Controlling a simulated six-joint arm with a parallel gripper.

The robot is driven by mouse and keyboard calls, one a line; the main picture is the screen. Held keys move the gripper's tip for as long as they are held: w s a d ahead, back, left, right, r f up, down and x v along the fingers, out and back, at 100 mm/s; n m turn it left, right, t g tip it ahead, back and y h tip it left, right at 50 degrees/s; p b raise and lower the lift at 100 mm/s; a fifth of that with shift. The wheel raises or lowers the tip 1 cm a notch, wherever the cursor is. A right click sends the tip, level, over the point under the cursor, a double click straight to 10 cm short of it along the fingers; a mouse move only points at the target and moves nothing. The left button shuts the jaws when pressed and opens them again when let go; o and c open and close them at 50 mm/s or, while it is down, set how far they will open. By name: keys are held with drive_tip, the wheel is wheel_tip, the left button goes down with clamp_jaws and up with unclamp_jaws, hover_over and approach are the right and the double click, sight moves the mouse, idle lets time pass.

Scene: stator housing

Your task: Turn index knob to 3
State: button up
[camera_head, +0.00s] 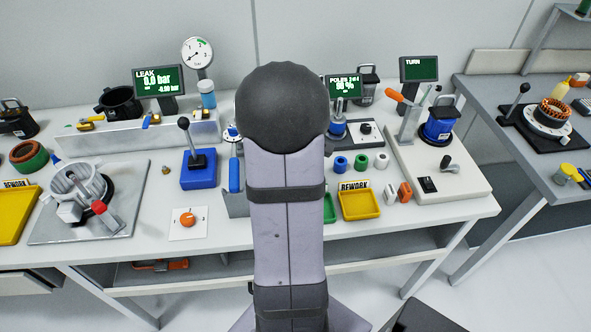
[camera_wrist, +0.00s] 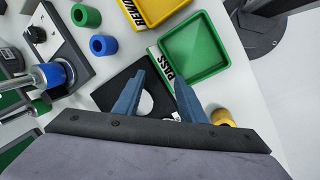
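An orange round knob (camera_head: 187,219) sits on a white square plate (camera_head: 176,234) at the front of the bench, left of my arm; its marks are too small to read. A black knob (camera_head: 366,128) sits on a small box right of my arm; a black knob on a box also shows at the wrist view's upper left (camera_wrist: 37,34). I cannot tell from the pictures which is the index knob. My gripper (camera_wrist: 160,77) is open, its two blue fingers apart above a black plate with a white round part (camera_wrist: 146,103). My arm hides the gripper in the head view.
The green PASS tray (camera_wrist: 222,60) and a yellow tray (camera_wrist: 178,5) lie beyond the fingers. A yellow ring (camera_wrist: 222,117) is right of them. A blue lever box (camera_head: 198,176) and a grey fixture plate (camera_head: 130,170) stand left of my arm.

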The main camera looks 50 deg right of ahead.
drive_tip(key=shift+w+a+r+m+t+y, duration=0.1)
drive_tip(key=shift+w+a+m+t, duration=0.1)
drive_tip(key=shift+w+m, duration=0.25)
drive_tip(key=shift+w+a+r+m+t+y, duration=0.1)
drive_tip(key=shift+w+a+r+m+t, duration=0.1)
drive_tip(key=shift+w, duration=0.3)
drive_tip(key=shift+w+a+r+m+t+y, duration=0.1)
drive_tip(key=shift+w+m+t, duration=0.1)
drive_tip(key=shift+w+m, duration=0.25)
drive_tip(key=shift+w, duration=0.15)
